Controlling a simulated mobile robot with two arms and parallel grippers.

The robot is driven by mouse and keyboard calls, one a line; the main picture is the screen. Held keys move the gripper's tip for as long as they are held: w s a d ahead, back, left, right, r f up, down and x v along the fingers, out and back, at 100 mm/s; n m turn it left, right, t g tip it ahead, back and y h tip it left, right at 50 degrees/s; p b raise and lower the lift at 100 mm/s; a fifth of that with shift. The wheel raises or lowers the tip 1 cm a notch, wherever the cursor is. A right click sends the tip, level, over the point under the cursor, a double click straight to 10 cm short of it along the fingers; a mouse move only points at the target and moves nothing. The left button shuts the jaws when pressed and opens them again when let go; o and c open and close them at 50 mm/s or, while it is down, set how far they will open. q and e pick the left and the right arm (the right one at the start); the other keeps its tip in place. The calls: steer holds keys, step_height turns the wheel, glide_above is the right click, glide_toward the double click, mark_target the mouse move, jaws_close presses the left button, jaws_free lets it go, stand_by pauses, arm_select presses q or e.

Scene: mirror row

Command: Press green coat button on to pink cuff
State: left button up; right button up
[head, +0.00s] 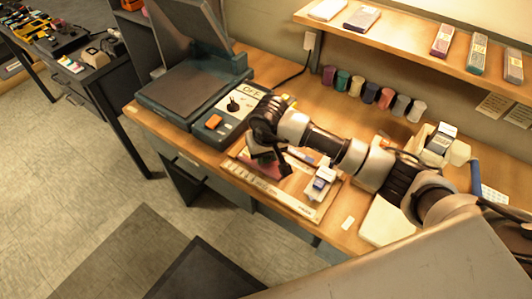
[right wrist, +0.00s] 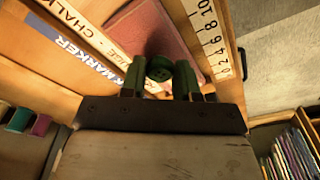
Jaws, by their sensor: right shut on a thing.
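My right gripper (head: 268,158) hangs over the work board at the table's front in the head view. In the right wrist view the right gripper (right wrist: 160,78) is shut on a round green coat button (right wrist: 159,68), held between its fingertips. The pink cuff (right wrist: 168,28) lies flat just beyond the button. In the head view the pink cuff (head: 264,170) is partly hidden under the gripper, and the button cannot be made out there. I cannot tell whether the button touches the cuff. My left gripper is not in view.
A ruler (right wrist: 212,35) and strips marked chalk and marker (right wrist: 100,68) flank the cuff. In the head view a press machine (head: 190,95) stands left and a small white-and-blue box (head: 322,180) right. Several thread spools (head: 371,92) line the back under a shelf (head: 410,35).

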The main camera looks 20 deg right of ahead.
steer(key=shift+f+b, duration=0.55)
stand_by(1.2)
steer(key=o, duration=0.9)
step_height(320, 180, up, 11)
steer(key=s+b, duration=0.1)
steer(key=shift+s+f, duration=0.15)
steer(key=shift+s, duration=0.05)
